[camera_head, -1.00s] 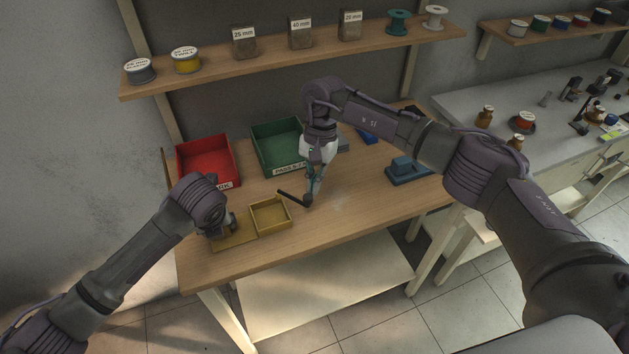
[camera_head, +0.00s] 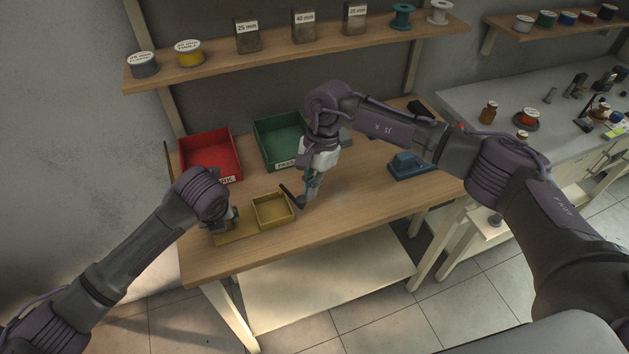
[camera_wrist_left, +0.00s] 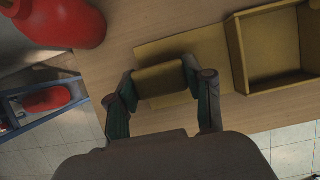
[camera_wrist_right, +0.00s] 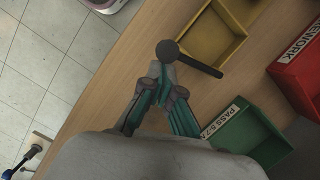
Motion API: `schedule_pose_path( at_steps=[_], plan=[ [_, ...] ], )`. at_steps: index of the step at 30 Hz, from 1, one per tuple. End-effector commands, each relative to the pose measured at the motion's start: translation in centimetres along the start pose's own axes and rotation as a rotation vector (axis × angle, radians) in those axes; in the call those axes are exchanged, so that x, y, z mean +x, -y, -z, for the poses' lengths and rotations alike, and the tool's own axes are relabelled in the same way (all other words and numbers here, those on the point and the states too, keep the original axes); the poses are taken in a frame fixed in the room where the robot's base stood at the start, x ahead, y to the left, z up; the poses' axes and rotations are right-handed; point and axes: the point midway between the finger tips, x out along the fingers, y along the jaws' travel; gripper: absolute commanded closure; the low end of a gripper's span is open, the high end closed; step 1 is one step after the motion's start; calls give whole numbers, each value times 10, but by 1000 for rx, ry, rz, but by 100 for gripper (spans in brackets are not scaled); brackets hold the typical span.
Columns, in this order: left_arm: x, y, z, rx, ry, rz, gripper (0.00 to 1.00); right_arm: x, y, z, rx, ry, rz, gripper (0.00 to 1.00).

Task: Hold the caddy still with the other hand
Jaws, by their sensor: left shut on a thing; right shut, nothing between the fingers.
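The caddy is a yellow base plate (camera_head: 240,234) with an open, empty-looking square tray (camera_head: 277,222) at its right end, on the wooden bench. In the left wrist view the plate (camera_wrist_left: 208,42) carries a raised yellow block (camera_wrist_left: 160,78). My left gripper (camera_wrist_left: 161,90) is shut on this block, one finger on each side. My right gripper (camera_head: 304,199) is just right of the tray, pointing down, its fingers closed. A black rod with a round head (camera_wrist_right: 200,65) lies beyond its fingertips and overlaps the tray's edge in the right wrist view; I cannot tell whether they touch.
A red bin (camera_head: 211,155) and a green bin (camera_head: 281,140) stand behind the caddy. A blue fixture (camera_head: 410,166) sits at the right of the bench. A shelf with spools and blocks hangs above. The bench front and centre right are clear.

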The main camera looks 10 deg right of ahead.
Motion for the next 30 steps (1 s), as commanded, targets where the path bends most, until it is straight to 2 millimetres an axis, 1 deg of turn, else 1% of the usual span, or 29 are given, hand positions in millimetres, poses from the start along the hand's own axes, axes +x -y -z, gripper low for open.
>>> schedule_pose_path(
  at_steps=[5,11,24,26,30],
  plan=[
    [0,0,0,-1,1,1,91,4,-3,-16,158,1,39,100],
    [0,1,0,0,1,2,91,8,-1,-33,341,2,87,100],
    [-1,1,0,0,1,2,91,16,12,-66,735,2,184,100],
    [-1,1,0,0,1,2,91,17,15,-69,772,3,193,100],
    [-1,1,0,0,1,2,91,17,14,-68,773,2,193,100]
  ],
)
